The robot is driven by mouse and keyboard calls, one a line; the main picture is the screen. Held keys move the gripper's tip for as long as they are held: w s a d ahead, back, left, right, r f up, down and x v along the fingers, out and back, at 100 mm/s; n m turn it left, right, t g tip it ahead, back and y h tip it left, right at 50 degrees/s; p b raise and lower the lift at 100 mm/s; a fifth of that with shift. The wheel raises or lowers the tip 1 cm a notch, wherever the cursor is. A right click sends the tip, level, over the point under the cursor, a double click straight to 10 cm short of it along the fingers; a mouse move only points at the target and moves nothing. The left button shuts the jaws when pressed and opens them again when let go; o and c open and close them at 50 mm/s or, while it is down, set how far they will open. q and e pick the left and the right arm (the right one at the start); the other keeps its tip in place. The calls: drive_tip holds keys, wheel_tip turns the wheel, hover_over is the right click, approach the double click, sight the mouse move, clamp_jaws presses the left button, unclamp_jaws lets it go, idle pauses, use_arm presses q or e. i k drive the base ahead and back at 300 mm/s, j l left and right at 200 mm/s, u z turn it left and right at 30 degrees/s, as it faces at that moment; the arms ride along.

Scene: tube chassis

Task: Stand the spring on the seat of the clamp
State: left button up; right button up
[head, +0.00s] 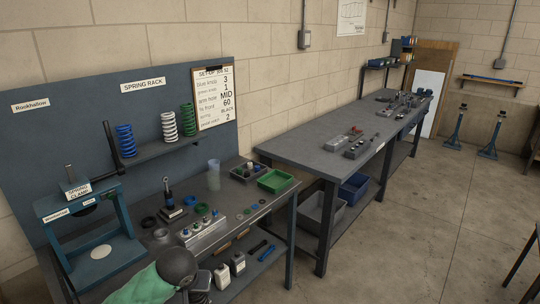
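Three coil springs stand on the rack shelf: a blue spring (125,141), a white spring (169,127) and a green spring (188,119). The spring clamp (52,215) is a blue-green frame at the left end of the bench. A pale round disc, which looks like its seat (98,252), lies on its base with nothing on it. A plate labelled "SPRING CLAMP" tops the frame. A green and dark rounded shape at the bottom edge hides part of the bench front.
A job card (213,97) hangs on the back panel; its smaller lines are hard to read. A dark upright damper (168,198), a grey block with knobs (203,234), a translucent cylinder (214,175) and a green tray (276,181) crowd the bench. A longer bench (315,150) stands to the right.

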sight(101, 251)
drive_tip(key=k, duration=0.3)
drive_tip(key=k+u, duration=0.2)
drive_tip(key=u, duration=0.25)
drive_tip(key=k+j+u, duration=0.1)
drive_tip(key=u, duration=0.3)
drive_tip(key=i+u, duration=0.15)
drive_tip(key=u, duration=0.35)
drive_tip(key=i+u, duration=0.15)
drive_tip(key=u, duration=0.3)
